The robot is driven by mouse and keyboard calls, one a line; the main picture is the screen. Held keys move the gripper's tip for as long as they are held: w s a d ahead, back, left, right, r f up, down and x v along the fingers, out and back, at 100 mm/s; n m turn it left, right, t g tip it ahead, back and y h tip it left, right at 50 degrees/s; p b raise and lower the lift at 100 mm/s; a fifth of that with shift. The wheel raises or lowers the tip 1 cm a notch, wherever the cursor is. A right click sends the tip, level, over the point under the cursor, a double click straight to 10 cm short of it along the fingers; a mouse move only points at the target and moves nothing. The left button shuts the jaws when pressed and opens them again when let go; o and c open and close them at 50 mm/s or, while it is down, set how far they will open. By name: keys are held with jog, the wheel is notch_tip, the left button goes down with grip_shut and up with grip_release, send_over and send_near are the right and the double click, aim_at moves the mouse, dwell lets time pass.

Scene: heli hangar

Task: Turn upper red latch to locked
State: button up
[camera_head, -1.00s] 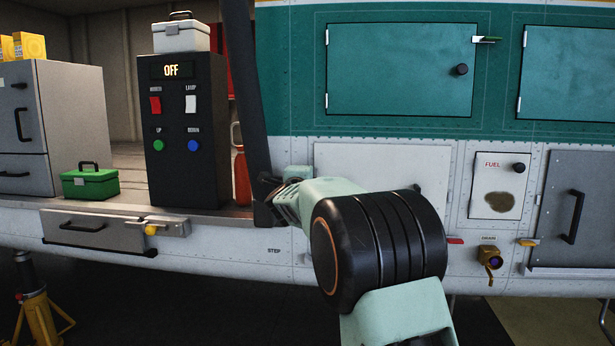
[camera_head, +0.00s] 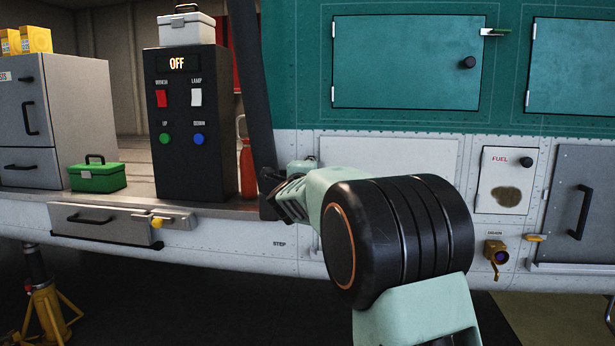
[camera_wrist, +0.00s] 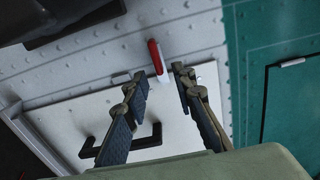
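A red latch (camera_wrist: 154,55) shows in the wrist view, a slim red handle near the edge of a white panel (camera_wrist: 70,118) with a black handle. A small white piece adjoins its near end. My gripper (camera_wrist: 160,80) is open, its two dark fingers apart, and the latch lies just beyond and between the fingertips. No contact is visible. In the head view my gripper (camera_head: 278,190) is partly hidden by my own wrist, near the left edge of the white panel (camera_head: 395,152). I cannot make out the red latch in the head view.
A black control box (camera_head: 187,140) reading OFF and a red bottle (camera_head: 246,165) stand left of my gripper. A dark post (camera_head: 252,80) rises close beside it. A grey drawer (camera_head: 100,225) and yellow stand (camera_head: 45,310) lie lower left.

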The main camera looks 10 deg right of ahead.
jog(key=v, duration=0.9)
jog(key=shift+s, duration=0.25)
jog(key=shift+r, duration=0.1)
